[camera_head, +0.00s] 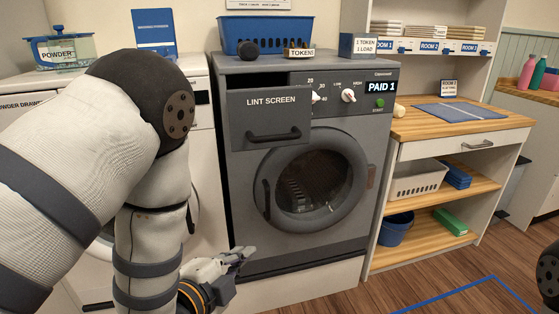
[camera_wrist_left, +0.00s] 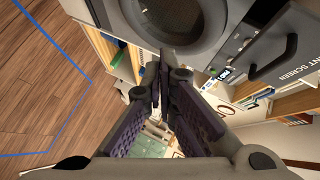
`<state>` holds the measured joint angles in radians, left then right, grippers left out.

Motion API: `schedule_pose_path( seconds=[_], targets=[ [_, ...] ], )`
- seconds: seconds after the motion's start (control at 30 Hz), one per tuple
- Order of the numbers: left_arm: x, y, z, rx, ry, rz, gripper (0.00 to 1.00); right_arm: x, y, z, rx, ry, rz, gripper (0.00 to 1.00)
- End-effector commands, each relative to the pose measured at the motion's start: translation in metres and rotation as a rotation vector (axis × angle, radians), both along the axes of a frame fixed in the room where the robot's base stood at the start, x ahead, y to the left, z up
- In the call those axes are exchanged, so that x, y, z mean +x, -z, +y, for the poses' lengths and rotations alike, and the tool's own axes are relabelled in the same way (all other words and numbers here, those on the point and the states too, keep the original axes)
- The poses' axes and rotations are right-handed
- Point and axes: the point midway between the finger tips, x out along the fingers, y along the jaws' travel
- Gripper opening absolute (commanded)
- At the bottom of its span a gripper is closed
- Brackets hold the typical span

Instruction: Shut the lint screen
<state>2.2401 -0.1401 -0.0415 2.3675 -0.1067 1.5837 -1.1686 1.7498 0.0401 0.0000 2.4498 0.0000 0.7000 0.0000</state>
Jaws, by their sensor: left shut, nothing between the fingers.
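The lint screen (camera_head: 270,116) is a dark grey drawer front with a bar handle (camera_head: 274,135), at the upper left of the grey machine (camera_head: 355,132). It stands out from the machine's face and covers part of the control panel, so it is pulled open. In the left wrist view its labelled front (camera_wrist_left: 290,58) shows at the right edge. My left gripper (camera_head: 243,256) is low in front of the machine, below the round door, apart from the lint screen. It is shut and empty; its fingertips meet in the wrist view (camera_wrist_left: 160,62). My right gripper is not in view.
The round door (camera_head: 308,186) is shut, with a handle at its left. A blue basket (camera_head: 264,35), a tokens sign (camera_head: 299,53) and a small box (camera_head: 360,45) stand on top. A wooden shelf unit (camera_head: 455,128) is at the right; a white machine is behind my left arm.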

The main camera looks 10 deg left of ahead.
Motion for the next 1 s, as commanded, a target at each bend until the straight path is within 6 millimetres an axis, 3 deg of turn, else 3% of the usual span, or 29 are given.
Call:
schedule_pose_path(
  seconds=[0.03,0.1,0.2,0.37,0.77,1.0],
  targets=[
    [0.017,-0.036,-0.009,0.102,0.064,-0.162,0.00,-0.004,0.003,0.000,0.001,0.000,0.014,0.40],
    [0.029,-0.084,-0.020,0.234,0.119,-0.363,0.00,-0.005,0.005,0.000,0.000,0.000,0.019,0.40],
    [0.034,-0.120,-0.028,0.338,0.144,-0.520,0.00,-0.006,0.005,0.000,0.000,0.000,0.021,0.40],
    [0.050,-0.130,-0.034,0.357,0.146,-0.554,0.00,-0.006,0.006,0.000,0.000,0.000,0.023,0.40],
    [0.132,-0.139,-0.058,0.354,0.144,-0.544,0.00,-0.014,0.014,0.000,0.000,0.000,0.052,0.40],
    [0.158,-0.147,-0.041,0.356,0.144,-0.544,0.00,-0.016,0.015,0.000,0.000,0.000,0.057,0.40]
  ],
)
